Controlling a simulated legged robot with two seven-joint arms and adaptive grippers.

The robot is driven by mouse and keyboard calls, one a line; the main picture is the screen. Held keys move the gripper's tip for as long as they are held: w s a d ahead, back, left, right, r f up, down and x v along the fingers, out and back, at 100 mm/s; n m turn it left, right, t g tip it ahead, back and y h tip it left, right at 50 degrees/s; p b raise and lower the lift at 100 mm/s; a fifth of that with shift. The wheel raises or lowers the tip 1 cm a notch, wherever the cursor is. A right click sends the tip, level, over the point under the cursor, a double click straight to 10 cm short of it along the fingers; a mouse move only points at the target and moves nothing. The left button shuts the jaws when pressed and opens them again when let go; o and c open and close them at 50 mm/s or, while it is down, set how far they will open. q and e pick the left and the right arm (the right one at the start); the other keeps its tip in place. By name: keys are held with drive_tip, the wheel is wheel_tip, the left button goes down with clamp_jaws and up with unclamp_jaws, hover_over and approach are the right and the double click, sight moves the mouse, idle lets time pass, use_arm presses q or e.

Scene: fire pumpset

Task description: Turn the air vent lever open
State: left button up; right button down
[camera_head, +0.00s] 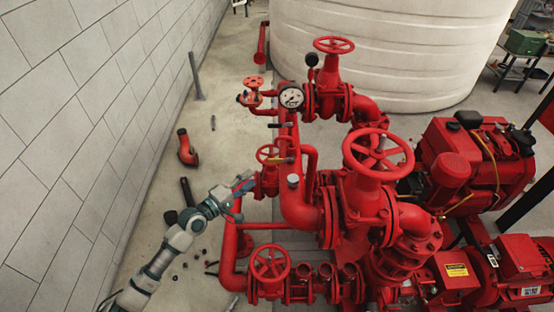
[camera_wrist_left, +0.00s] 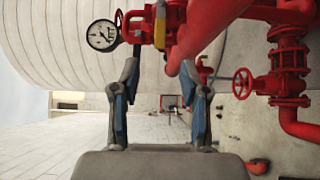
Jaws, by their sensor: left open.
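A small yellow lever (camera_head: 283,160) sits on the red piping below the pressure gauge, near a small red handwheel. A yellow handle also shows in the left wrist view (camera_wrist_left: 159,28), above and beyond the fingers. I cannot tell for certain which lever is the air vent's. A dark lever (camera_head: 279,125) sticks out from the pipe higher up. My left gripper (camera_head: 244,196) is left of the pump piping and below the yellow lever. In the left wrist view its blue-padded fingers (camera_wrist_left: 166,80) are spread, with nothing held between them. My right gripper is not in view.
A white-faced gauge (camera_head: 291,97) stands above the levers; it also shows in the wrist view (camera_wrist_left: 102,35). Red handwheels (camera_head: 270,263) and pipes crowd the right side. A block wall (camera_head: 70,120) runs along the left, with loose parts on the floor between.

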sight(274, 161)
use_arm(q)
drive_tip(key=x, duration=1.2)
drive_tip(key=shift+d+f+b, duration=0.15)
drive_tip(key=shift+d+b, duration=0.1)
drive_tip(key=shift+b, duration=0.1)
drive_tip(key=shift+w+d, duration=0.1)
drive_tip(key=shift+w, duration=0.15)
drive_tip(key=shift+c, duration=0.7)
clamp_jaws()
